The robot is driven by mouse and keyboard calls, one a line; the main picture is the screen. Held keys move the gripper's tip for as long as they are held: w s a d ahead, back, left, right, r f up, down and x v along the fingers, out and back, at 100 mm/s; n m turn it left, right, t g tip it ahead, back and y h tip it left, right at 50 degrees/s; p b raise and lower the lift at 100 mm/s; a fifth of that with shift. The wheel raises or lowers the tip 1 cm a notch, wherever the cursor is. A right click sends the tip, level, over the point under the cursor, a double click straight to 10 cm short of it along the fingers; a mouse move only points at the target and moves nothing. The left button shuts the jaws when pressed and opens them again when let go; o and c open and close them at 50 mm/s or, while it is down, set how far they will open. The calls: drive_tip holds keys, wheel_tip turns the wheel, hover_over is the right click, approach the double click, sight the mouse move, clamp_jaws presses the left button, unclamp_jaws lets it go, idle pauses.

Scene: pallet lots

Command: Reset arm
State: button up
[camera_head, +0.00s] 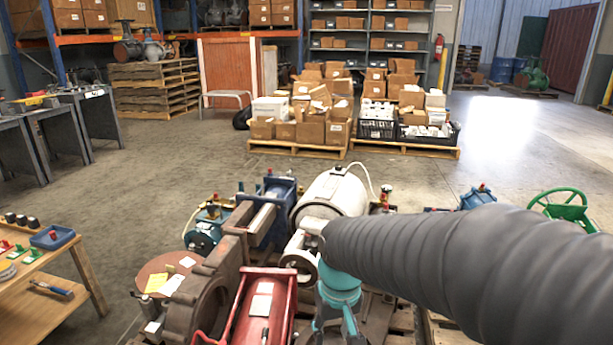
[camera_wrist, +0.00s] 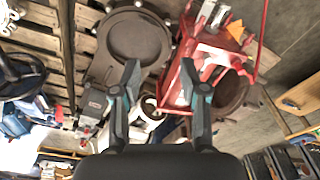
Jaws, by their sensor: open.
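My gripper (camera_wrist: 159,88) is open in the wrist view, with its two dark fingers spread and nothing between them. In the head view my gripper (camera_head: 338,325) hangs at the end of the grey sleeved arm, low over the pallet of machine parts. A red metal frame part (camera_head: 262,305) and a brown round housing (camera_head: 205,290) lie just left of it. A white cylinder (camera_head: 335,193) lies behind it. In the wrist view the dark housing (camera_wrist: 135,40) and the red frame (camera_wrist: 185,75) lie beneath the fingers. The arm hides part of the pallet.
A wooden workbench (camera_head: 60,300) with small parts and a blue tray (camera_head: 52,237) stands at the left. Pallets of cardboard boxes (camera_head: 310,120) stand further back. A green handwheel (camera_head: 565,206) is at the right. Open concrete floor lies between.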

drive_tip(key=s+d+r+m+t, duration=0.2)
drive_tip(key=s+d+r+t, duration=0.2)
drive_tip(key=s+d+r, duration=0.3)
drive_tip(key=shift+s+d+r+m, duration=0.4)
drive_tip(key=shift+s+d, duration=1.5)
drive_tip(key=shift+s, duration=0.35)
